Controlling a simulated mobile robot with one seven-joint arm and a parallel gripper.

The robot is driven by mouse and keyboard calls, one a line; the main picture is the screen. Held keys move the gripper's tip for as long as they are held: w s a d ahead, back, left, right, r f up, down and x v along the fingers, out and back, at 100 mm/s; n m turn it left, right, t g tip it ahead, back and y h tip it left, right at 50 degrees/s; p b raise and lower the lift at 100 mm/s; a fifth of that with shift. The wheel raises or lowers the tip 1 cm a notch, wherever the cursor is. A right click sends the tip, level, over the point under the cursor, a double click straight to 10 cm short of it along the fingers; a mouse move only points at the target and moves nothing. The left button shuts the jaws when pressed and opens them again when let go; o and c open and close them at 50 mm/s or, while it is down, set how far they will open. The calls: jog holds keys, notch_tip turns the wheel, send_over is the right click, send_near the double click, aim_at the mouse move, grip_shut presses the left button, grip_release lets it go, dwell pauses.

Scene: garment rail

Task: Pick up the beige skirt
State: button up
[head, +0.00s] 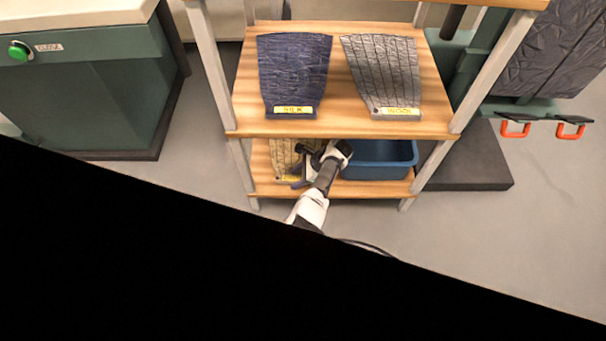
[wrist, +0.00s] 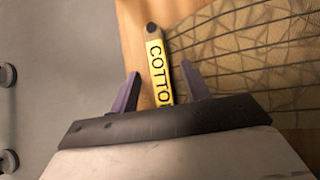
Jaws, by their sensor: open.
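The beige skirt (head: 284,157) lies on the lower shelf at the left, partly hidden by my arm and the upper shelf in the head view. It fills the right of the wrist view (wrist: 260,50), with dark pleat lines. A yellow label reading "COTTO…" (wrist: 159,72) is on a bar at the skirt's near edge. My gripper (wrist: 160,88) is open, its two purple fingers on either side of the labelled bar in the picture. I cannot tell whether they touch it. My gripper also shows in the head view (head: 302,184) at the lower shelf.
A blue bin (head: 385,172) stands right of my gripper on the lower shelf (head: 345,189). The upper shelf (head: 350,128) holds a blue skirt labelled SILK (head: 293,70) and a grey one labelled WOOL (head: 383,72). White posts (head: 435,163) flank the shelves.

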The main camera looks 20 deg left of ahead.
jog(key=shift+a, duration=0.1)
jog(key=shift+c, duration=0.2)
jog(key=shift+f, duration=0.1)
grip_shut()
jog(key=shift+s, duration=0.1)
